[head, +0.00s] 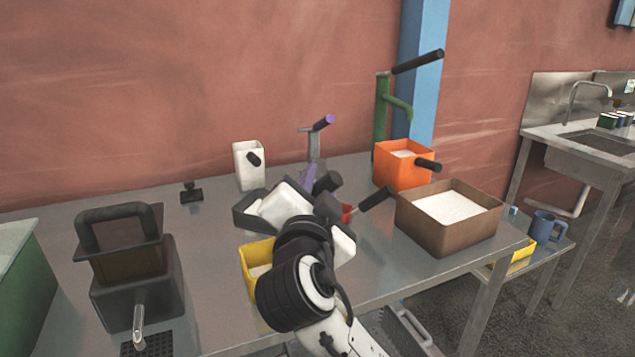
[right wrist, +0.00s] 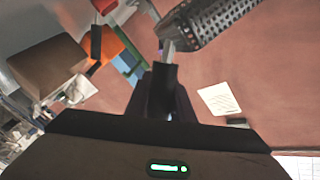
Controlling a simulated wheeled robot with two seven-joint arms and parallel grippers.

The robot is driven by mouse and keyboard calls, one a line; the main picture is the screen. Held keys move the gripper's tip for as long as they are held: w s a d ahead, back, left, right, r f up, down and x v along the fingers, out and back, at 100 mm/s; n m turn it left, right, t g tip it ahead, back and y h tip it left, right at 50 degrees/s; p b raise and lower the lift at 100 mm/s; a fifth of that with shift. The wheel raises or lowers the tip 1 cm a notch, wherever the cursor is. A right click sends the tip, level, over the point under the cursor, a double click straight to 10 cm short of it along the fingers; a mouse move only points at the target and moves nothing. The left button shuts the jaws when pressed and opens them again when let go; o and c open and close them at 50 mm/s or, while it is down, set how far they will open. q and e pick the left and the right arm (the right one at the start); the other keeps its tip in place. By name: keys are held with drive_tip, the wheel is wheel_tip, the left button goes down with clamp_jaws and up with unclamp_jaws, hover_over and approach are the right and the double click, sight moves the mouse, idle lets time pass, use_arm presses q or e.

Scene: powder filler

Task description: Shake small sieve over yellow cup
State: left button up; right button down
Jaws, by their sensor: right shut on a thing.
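The yellow cup (head: 252,262) stands on the metal table in the head view, holding pale powder. My right arm covers its right side. My right gripper (head: 325,195) is above and beyond the cup, partly hidden by its own wrist. In the right wrist view, its fingers (right wrist: 164,92) are shut on the dark handle of the small sieve (right wrist: 215,22). The sieve has a perforated metal wall and extends past the fingertips. I cannot clearly make it out in the head view, nor tell whether it is over the cup. My left gripper is not in view.
A brown box (head: 417,226) of white powder and an orange container (head: 390,177) stand at right. A white container (head: 246,180) is at the back. A dark machine (head: 150,285) stands at left. A black-handled red tool (head: 347,214) is close to my right gripper.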

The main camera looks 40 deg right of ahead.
use_arm(q)
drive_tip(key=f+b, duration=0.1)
drive_tip(key=b, duration=0.1)
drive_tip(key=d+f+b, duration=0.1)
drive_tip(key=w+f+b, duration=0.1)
drive_tip(key=b, duration=0.1)
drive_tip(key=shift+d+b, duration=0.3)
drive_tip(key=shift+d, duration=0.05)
idle(0.9)
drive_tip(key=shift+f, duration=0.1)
